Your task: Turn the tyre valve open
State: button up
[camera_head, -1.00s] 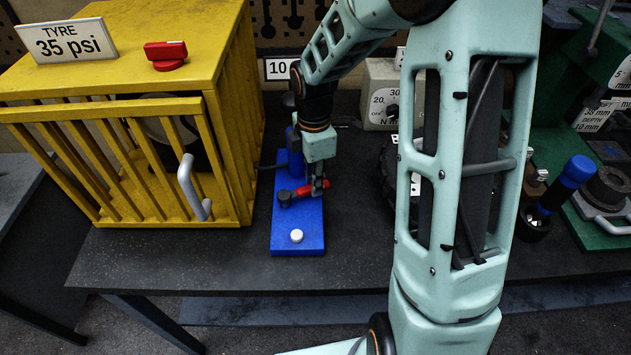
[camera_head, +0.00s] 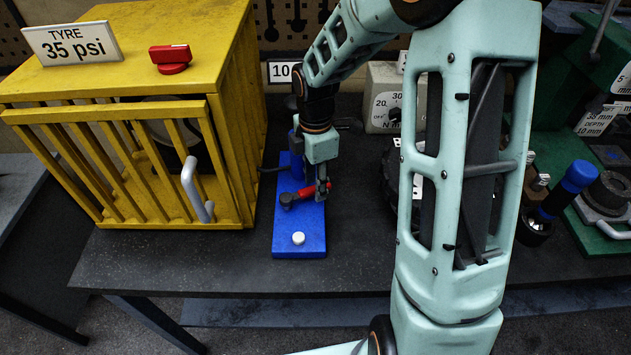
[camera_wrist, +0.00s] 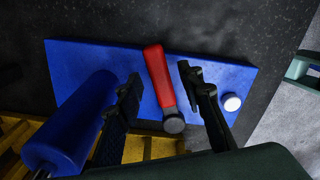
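A red lever (camera_head: 307,191) with a dark round hub sits on a blue base plate (camera_head: 285,245). It also shows in the wrist view (camera_wrist: 157,72). My gripper (camera_head: 321,187) is low over the plate at this lever. In the wrist view my gripper (camera_wrist: 158,92) is open, with one finger on each side of the red lever; I cannot tell whether either finger touches it. A second red handle (camera_head: 171,55) lies on top of the yellow cage, beside a sign reading "TYRE 35 psi" (camera_head: 73,42). Which handle is the tyre valve is not labelled.
A blue cylinder (camera_wrist: 70,122) and a white button (camera_head: 298,238) are on the blue plate. The yellow barred cage (camera_head: 225,120) with a grey handle (camera_head: 194,187) stands just left. A torque gauge (camera_head: 384,100) is behind. The bench front (camera_head: 200,265) is clear.

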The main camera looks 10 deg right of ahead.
notch_tip(320, 180, up, 12)
dwell(0.6)
